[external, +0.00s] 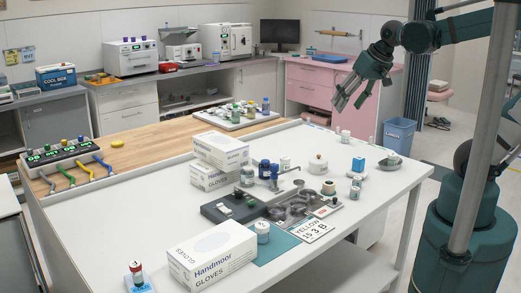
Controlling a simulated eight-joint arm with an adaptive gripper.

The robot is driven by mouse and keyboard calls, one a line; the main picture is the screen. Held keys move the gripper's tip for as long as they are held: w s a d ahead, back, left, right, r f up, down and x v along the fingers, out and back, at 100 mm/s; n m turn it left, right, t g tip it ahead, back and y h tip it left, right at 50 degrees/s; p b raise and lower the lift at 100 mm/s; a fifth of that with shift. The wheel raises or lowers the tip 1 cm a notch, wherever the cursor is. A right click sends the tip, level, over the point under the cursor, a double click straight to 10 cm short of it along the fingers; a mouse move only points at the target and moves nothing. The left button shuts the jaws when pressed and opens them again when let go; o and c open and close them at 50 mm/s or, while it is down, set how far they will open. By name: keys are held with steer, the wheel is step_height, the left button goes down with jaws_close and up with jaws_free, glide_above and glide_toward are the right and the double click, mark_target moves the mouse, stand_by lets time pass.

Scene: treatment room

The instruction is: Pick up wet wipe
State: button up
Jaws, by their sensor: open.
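My gripper (348,104) hangs open and empty in the air above the right back part of the white table (130,212), with its fingers pointing down and left. No thing can be told for sure as the wet wipe at this size. A small blue and white pack (358,163) stands on the table below and slightly right of my gripper, well apart from it. Another small item with a red top on a blue and white base (137,276) stands at the near left corner of the table.
White glove boxes (211,255) stand at the table's front and middle. A round lidded pot (318,166) and a bowl (391,159) stand toward the right. The left front is mostly clear.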

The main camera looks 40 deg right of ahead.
steer(key=w+m+g, duration=0.1)
steer(key=w+m, duration=0.3)
steer(key=w, duration=0.8)
steer(key=m+g, duration=0.5)
steer(key=m, duration=0.8)
glide_above(259, 159)
steer(key=f, duration=2.5)
steer(key=shift+d, duration=0.25)
steer(key=shift+w+f, duration=0.15)
steer(key=shift+f, duration=0.25)
steer(key=shift+f, duration=0.1)
steer(key=shift+f, duration=1.2)
steer(key=shift+f+b, duration=0.1)
steer(key=shift+b, duration=0.2)
